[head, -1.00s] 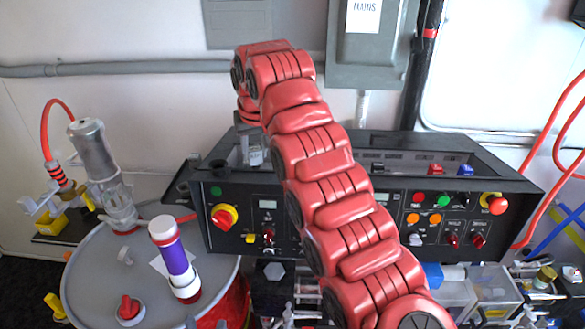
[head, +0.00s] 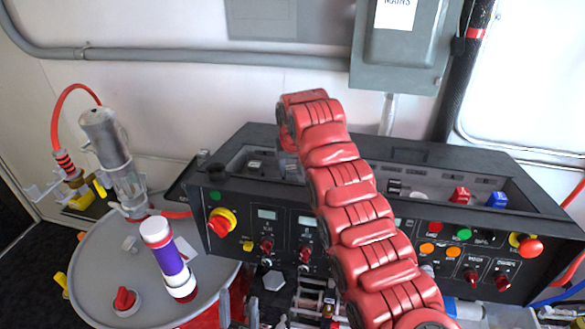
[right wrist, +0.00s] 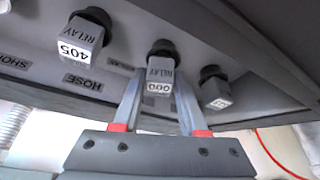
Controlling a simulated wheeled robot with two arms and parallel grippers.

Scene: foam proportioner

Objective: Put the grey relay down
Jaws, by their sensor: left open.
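In the right wrist view, a grey relay (right wrist: 159,80) with a white tag that seems to read 000 sits between the fingers of my right gripper (right wrist: 160,92), which appear to press on both its sides. Its black round end lies against the grey panel. In the head view my right gripper (head: 288,160) is over the left part of the console trough, mostly hidden by my red arm. My left gripper (head: 238,306) shows only in part at the bottom edge, left of centre; it is open, with nothing seen in it.
A grey relay marked 405 (right wrist: 80,38) and another relay (right wrist: 215,90) flank the middle one closely. The black console (head: 240,240) carries knobs and switches. A grey drum (head: 110,270) with a purple-banded cylinder (head: 169,260) stands left. A grey mains box (head: 402,45) hangs behind.

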